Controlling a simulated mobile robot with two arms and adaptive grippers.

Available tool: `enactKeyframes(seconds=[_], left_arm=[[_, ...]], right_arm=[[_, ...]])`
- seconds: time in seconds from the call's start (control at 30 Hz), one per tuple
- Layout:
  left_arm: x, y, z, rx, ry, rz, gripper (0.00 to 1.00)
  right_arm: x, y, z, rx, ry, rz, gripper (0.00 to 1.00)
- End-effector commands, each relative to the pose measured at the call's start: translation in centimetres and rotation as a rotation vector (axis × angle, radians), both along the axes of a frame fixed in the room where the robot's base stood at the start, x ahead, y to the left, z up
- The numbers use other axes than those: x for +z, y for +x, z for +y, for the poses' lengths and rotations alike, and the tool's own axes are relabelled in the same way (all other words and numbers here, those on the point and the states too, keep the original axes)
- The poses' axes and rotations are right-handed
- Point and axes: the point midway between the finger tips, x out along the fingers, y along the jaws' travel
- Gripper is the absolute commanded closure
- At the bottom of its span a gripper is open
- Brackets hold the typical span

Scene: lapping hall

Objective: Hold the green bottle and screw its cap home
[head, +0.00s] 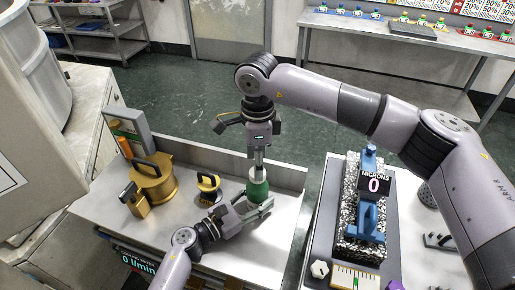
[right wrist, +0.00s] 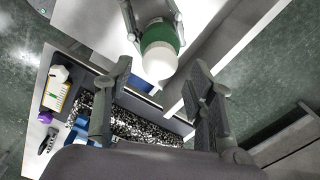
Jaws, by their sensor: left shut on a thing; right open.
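The green bottle (head: 259,190) stands upright on the grey bench. My left gripper (head: 258,208) is shut around it from the left and front. In the right wrist view the bottle's green body (right wrist: 163,36) sits between the left gripper's fingers, with a round white cap (right wrist: 159,62) at its top. How far the cap is screwed down cannot be told. My right gripper (head: 259,158) points down just above the bottle in the head view. In the right wrist view its fingers (right wrist: 158,105) are spread, empty, with the cap beyond them.
A brass pot (head: 153,184) and a small black and yellow item (head: 208,188) stand left of the bottle. A low wall (head: 285,176) runs behind it. To the right is a separate table with a speckled block (head: 349,200) and a MICRONS display (head: 375,183).

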Motion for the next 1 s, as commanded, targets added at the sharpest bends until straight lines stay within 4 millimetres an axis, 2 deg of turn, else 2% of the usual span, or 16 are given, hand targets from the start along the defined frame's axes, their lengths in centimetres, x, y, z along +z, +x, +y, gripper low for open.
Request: enactKeyframes(seconds=[0.1, 0.23, 0.6, 1.0], left_arm=[[0.0, 0.0, 0.0, 0.0, 0.001, 0.001, 1.0], [0.0, 0.0, 0.0, 0.0, 0.001, 0.001, 1.0], [0.0, 0.0, 0.0, 0.0, 0.001, 0.001, 1.0], [0.0, 0.0, 0.0, 0.0, 0.001, 0.001, 1.0]], right_arm=[[-1.8, 0.0, 0.0, 0.0, -0.001, 0.002, 0.5], [-2.9, 0.0, 0.0, -0.001, 0.0, 0.001, 0.5], [-3.4, 0.0, 0.0, -0.001, 0.0, -0.001, 0.5], [-3.4, 0.0, 0.0, -0.001, 0.0, -0.001, 0.76]])
